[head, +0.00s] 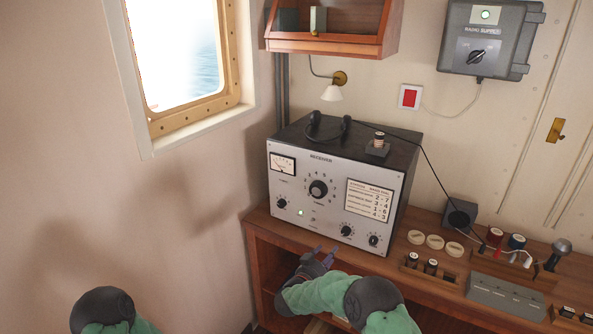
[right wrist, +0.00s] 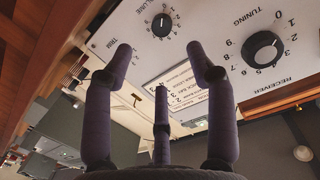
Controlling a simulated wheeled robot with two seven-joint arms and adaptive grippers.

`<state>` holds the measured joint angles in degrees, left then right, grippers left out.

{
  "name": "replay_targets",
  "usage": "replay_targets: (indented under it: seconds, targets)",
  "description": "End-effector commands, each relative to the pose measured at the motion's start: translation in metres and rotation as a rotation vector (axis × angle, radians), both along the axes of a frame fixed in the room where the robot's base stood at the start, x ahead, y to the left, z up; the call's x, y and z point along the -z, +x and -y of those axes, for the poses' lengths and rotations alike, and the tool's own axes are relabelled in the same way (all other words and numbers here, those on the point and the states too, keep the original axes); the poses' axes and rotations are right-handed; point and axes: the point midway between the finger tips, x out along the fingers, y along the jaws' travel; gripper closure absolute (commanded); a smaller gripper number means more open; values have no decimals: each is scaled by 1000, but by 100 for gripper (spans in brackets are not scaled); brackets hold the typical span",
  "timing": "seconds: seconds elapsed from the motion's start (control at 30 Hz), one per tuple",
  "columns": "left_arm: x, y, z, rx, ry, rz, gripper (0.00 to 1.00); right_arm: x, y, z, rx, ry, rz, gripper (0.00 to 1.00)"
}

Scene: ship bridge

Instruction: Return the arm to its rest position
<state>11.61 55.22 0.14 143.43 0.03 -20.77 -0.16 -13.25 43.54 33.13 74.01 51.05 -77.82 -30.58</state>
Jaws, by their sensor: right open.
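My right gripper (head: 322,254) is at the front of the desk, just below the lower edge of the grey receiver (head: 310,218). Its purple fingers are spread and empty, apart from the knobs. In the right wrist view the open fingers (right wrist: 163,62) face the receiver's front panel, which appears rotated, with the tuning knob (right wrist: 263,52) and the volume knob (right wrist: 161,25). My right arm (head: 330,297) comes in from the bottom. Part of my left arm (head: 103,312) shows at the lower left; its gripper is out of the picture.
The wooden desk (head: 395,268) carries cream discs (head: 434,242), a grey box (head: 506,296) and spools (head: 516,243) at right. A headset (head: 328,128) lies on the receiver. Open shelves are under the desk. The space at left before the wall is clear.

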Motion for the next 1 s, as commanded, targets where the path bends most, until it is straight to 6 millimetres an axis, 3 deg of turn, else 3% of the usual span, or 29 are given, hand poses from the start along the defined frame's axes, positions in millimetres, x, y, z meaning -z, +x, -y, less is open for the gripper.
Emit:
replay_targets:
  seconds: [0.13,0.27,0.4,0.47,0.6,0.8,0.9,1.0]
  targets:
    - [4,0,0,0,0,0,60,46,-7,2,-98,33,-91,43]
    - [8,0,0,0,0,0,60,114,-33,-2,-247,110,-247,43]
    - [13,0,0,0,0,0,60,186,-86,-11,-395,230,-449,43]
    - [15,0,0,0,0,0,60,213,-115,-16,-448,285,-537,43]
    - [19,0,0,0,0,0,60,261,-192,-27,-548,419,-742,43]
    - [24,0,0,0,0,0,60,296,-313,-44,-649,608,-1026,43]
    - [26,0,0,0,0,0,60,300,-365,-50,-680,686,-1141,43]
    - [27,0,0,0,0,0,60,299,-403,-55,-701,741,-1224,43]
